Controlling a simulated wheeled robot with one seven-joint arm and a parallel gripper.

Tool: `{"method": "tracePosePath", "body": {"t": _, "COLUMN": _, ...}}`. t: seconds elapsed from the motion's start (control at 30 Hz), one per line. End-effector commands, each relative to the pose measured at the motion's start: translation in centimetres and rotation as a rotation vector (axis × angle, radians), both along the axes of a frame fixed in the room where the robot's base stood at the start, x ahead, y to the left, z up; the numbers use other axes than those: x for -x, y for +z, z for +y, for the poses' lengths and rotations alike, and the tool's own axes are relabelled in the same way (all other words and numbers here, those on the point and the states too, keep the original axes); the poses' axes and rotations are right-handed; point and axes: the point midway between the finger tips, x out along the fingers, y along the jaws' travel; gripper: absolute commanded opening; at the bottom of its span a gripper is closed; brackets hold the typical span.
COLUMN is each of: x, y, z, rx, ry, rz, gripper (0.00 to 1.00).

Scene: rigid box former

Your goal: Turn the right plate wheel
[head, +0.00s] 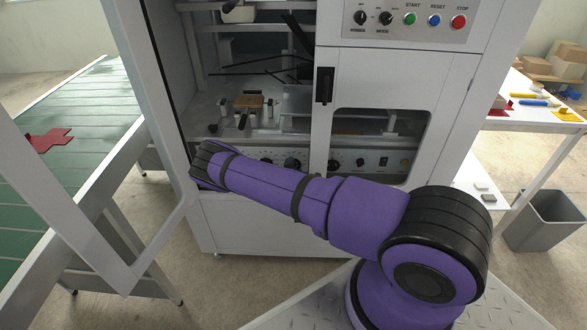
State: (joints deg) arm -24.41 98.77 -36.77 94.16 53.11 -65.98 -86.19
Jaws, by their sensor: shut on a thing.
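The white box-forming machine (260,222) stands in front of me with its left door open. Inside is a metal fixture (243,119) with a small tan block (249,101) and several short dark and silver parts. I cannot tell which of these small parts is the right plate wheel. A grey panel with dark knobs (292,163) runs below, partly covered by my arm. My purple arm reaches left across the machine front, its far end at the open doorway. My gripper does not show; I cannot see what it touches.
The open door frame (70,213) stands at the left beside a green conveyor (62,105) with a red flat piece (46,139). The closed right door (384,86) has a black handle (324,86). A grey bin (545,222) and a side table stand at the right.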

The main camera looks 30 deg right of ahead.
Motion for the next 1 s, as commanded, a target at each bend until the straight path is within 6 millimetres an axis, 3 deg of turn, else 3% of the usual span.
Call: {"method": "tracePosePath", "body": {"t": 1.0, "x": 0.09, "y": -0.03, "z": -0.1, "rx": -0.801, "ry": -0.004, "rz": -0.541, "gripper": 0.39}}
